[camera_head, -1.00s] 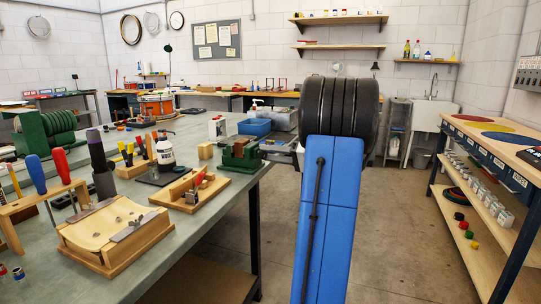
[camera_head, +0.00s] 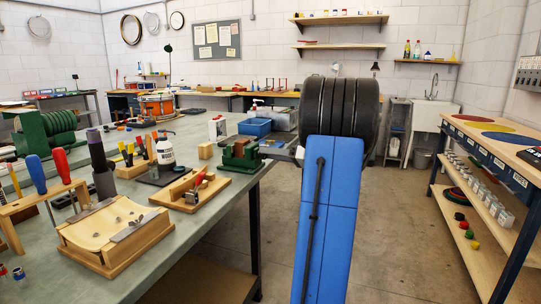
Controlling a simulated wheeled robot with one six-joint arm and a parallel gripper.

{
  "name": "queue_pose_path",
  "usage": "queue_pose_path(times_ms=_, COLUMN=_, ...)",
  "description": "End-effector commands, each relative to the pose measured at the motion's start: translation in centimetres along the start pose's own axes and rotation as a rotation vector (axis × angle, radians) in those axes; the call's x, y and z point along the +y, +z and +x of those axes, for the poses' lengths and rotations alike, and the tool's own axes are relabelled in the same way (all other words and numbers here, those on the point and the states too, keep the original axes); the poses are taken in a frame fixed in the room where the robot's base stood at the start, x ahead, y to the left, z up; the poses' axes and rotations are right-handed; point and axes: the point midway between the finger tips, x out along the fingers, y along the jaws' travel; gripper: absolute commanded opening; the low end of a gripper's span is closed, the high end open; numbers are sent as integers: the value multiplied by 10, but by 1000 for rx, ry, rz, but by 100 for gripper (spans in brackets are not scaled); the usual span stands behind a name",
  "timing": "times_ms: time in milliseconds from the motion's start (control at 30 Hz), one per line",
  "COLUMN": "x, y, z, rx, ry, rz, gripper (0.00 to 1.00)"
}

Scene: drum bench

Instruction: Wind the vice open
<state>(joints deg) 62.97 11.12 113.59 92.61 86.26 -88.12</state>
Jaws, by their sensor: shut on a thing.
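The small green vice (camera_head: 238,153) stands at the right edge of the grey-green workbench (camera_head: 215,226), with brown pieces at its jaws. The gap between its jaws is too small to judge. My gripper (camera_head: 274,153) is just right of the vice, beyond the bench edge, at the vice's handle side. It is shut on the handle, which is mostly covered by the gripper. My blue and black arm hides part of the wrist.
A wooden jig (camera_head: 190,191) and a wooden block (camera_head: 205,151) lie near the vice. A blue bin (camera_head: 254,127) stands behind it. A wooden tool rack (camera_head: 40,206) is at the left. The floor (camera_head: 395,225) between bench and right shelf is clear.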

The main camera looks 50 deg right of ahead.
Motion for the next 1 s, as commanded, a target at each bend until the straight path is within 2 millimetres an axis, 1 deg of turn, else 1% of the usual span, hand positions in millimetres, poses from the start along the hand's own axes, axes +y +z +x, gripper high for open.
queue_pose_path(times_ms=100, x=0, y=1, z=1, rx=-2, ry=-1, rz=1, gripper=17)
queue_pose_path(times_ms=133, x=0, y=1, z=1, rx=-2, ry=-1, rz=1, gripper=44)
queue_pose_path(times_ms=200, x=0, y=1, z=1, rx=-2, ry=-1, rz=1, gripper=58)
queue_pose_path(times_ms=500, x=0, y=0, z=0, rx=-1, ry=0, rz=1, gripper=58)
queue_pose_path(times_ms=633, x=0, y=0, z=-8, rx=0, ry=0, rz=1, gripper=58)
queue_pose_path(times_ms=767, x=1, y=0, z=-27, rx=1, ry=3, rz=1, gripper=58)
queue_pose_path(times_ms=1000, x=1, y=0, z=-73, rx=1, ry=3, rz=1, gripper=58)
